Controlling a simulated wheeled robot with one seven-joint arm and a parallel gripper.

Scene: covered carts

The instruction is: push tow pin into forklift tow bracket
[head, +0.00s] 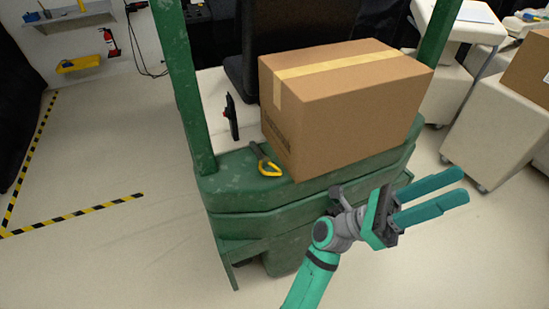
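The tow pin (259,153) lies on the green rear ledge of the forklift (232,190), just left of the cardboard box. It has a dark shaft and a yellow loop handle (270,169) that points toward me. My gripper (461,184) is to the right, in front of the forklift's rear corner. Its two teal fingers point right, with a gap between them and nothing held. It is well apart from the pin. I cannot make out the tow bracket clearly. My arm hides part of the forklift's lower rear.
A large taped cardboard box (340,95) sits on the ledge beside the pin. Green posts (183,85) rise at the forklift's sides. White carts (500,125) stand at the right, one with another box (530,70). The floor at left is open, with yellow-black tape (85,216).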

